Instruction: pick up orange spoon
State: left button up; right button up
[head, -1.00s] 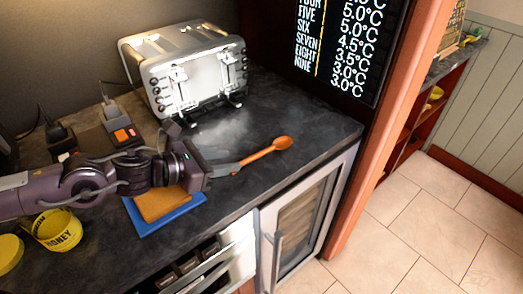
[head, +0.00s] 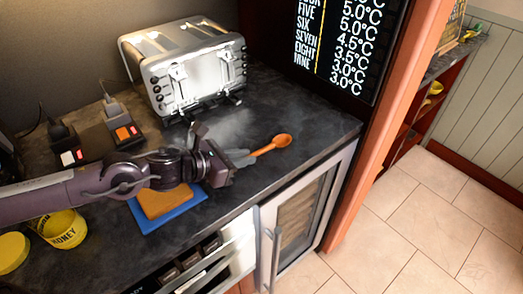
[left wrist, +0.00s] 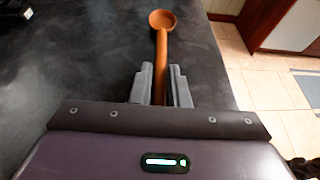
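The orange spoon (head: 272,146) lies on the dark countertop, its bowl pointing right and slightly away in the head view. In the left wrist view the spoon (left wrist: 162,50) points straight ahead, with its bowl at the top. My left gripper (head: 243,158) is low over the counter at the handle end. In the left wrist view, the fingers of the left gripper (left wrist: 161,88) are close in on both sides of the handle and look shut on it. The handle's end is hidden by the gripper. My right gripper is in neither view.
A silver toaster (head: 195,70) stands behind. A brown board on a blue mat (head: 170,213) lies below my left arm. A yellow honey container (head: 66,230) is at the left. The counter's front edge runs close to the spoon, above a glass-door cabinet (head: 300,215).

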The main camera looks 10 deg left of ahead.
pick_arm(q)
grip_shut()
notch_tip(320, 180, up, 20)
dwell(0.5)
dwell(0.4)
